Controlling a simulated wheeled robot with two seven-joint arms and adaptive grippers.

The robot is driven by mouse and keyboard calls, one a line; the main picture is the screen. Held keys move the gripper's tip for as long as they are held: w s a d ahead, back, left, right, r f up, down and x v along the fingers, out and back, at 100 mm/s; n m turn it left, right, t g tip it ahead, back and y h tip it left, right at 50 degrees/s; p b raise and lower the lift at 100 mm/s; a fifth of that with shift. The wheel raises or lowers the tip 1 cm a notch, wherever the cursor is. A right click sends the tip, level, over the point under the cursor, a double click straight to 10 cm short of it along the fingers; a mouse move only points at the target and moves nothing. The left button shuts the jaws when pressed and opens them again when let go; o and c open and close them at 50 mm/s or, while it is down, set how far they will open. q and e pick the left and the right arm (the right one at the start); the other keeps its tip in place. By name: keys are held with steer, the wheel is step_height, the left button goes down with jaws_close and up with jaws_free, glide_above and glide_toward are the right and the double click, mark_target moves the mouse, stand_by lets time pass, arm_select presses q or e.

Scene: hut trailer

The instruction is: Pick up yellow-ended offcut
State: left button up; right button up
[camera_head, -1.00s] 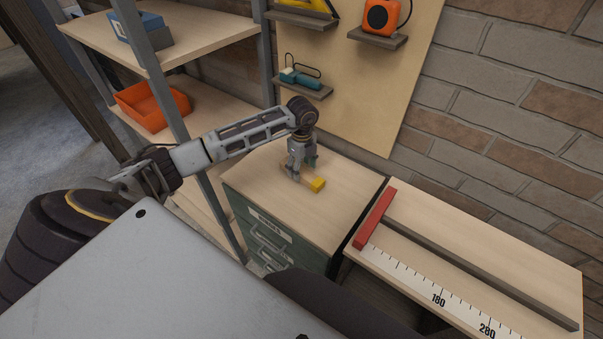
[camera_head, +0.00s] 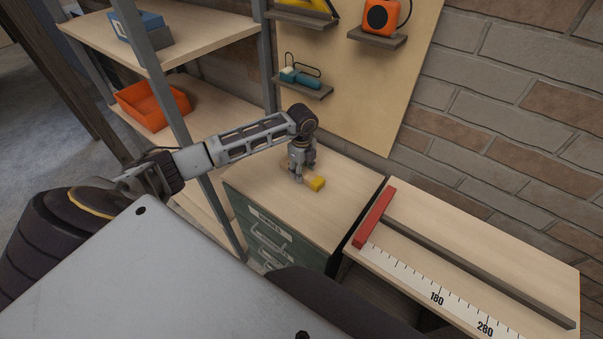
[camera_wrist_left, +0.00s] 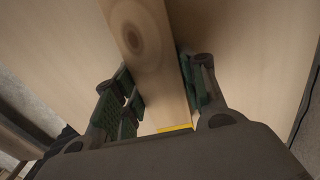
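The yellow-ended offcut lies on top of the green drawer cabinet (camera_head: 237,197); its yellow end (camera_head: 317,184) sticks out beside my left gripper (camera_head: 299,177), which hides much of the rest. In the left wrist view the offcut (camera_wrist_left: 150,50) is a pale wooden strip with a dark knot and a thin yellow edge at its near end. My left gripper (camera_wrist_left: 160,92) has its green pads on both sides of the strip, and they appear to press on it. My right gripper is not in view.
A bench with a red stop (camera_head: 374,218), a dark rail (camera_head: 470,255) and a ruler (camera_head: 410,277) stands at the right. A shelf rack with an orange bin (camera_head: 150,103) is at the left. A pegboard (camera_head: 360,105) with small ledges rises behind the cabinet.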

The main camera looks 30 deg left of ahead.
arm_select(q)
steer(key=c, duration=0.5)
steer(key=shift+o, duration=0.2)
steer(key=shift+r, duration=0.1)
steer(key=shift+r+b, duration=0.7)
steer(key=shift+r, duration=4.2)
